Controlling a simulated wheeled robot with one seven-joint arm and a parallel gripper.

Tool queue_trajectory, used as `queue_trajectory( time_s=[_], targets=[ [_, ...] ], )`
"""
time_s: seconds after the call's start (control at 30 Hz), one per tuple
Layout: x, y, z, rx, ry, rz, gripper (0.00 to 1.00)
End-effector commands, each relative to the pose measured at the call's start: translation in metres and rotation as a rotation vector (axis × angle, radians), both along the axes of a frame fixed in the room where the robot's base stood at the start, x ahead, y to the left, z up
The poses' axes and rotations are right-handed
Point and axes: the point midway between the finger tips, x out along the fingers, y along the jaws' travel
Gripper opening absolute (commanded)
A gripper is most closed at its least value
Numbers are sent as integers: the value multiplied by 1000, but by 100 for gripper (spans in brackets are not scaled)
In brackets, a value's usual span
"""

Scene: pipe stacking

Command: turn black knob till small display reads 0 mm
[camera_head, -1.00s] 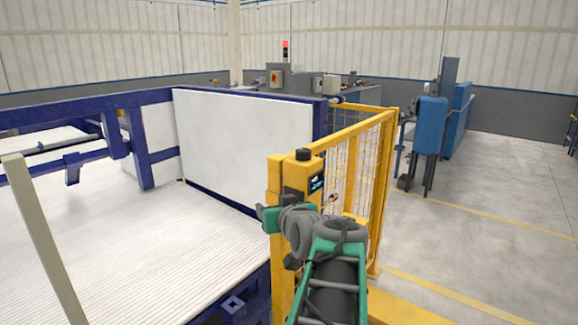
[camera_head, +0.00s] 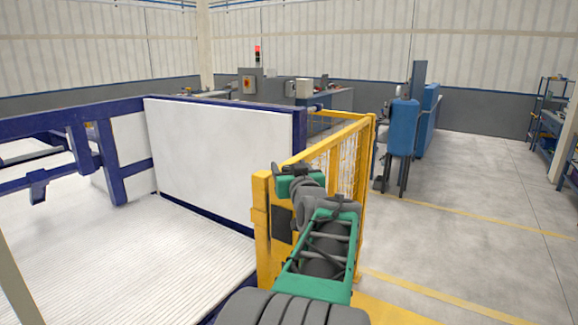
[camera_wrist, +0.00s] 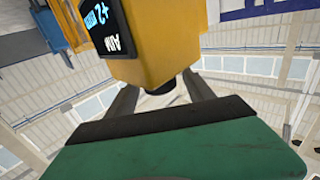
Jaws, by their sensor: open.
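The black knob (camera_wrist: 160,88) shows in the wrist view, which is upside down, on the end of the yellow post (camera_wrist: 160,45). It sits between the two spread fingers of my gripper (camera_wrist: 159,84), which is open. I cannot tell whether the fingers touch it. The small display (camera_wrist: 100,20) on the post's dark panel shows blue characters starting with "+2". The rest is cut off or unclear. In the head view my gripper (camera_head: 280,170) is at the top of the yellow post (camera_head: 262,225). The knob and display are hidden there behind my arm.
A yellow mesh fence (camera_head: 340,155) runs back from the post. A white panel (camera_head: 205,155) in a blue frame stands to the left, above a white ribbed bed (camera_head: 110,255). Open grey floor (camera_head: 460,220) lies to the right.

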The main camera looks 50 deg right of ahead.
Motion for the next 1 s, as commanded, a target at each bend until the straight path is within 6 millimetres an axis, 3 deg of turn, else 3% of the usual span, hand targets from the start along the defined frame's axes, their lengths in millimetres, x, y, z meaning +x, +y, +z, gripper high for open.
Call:
queue_trajectory(
  time_s=[0.13,0.87,1.0],
  targets=[
    [1,1,0,0,0,2,61],
    [0,2,0,1,-1,2,2],
    [0,1,-2,1,-1,8,0]
  ],
)
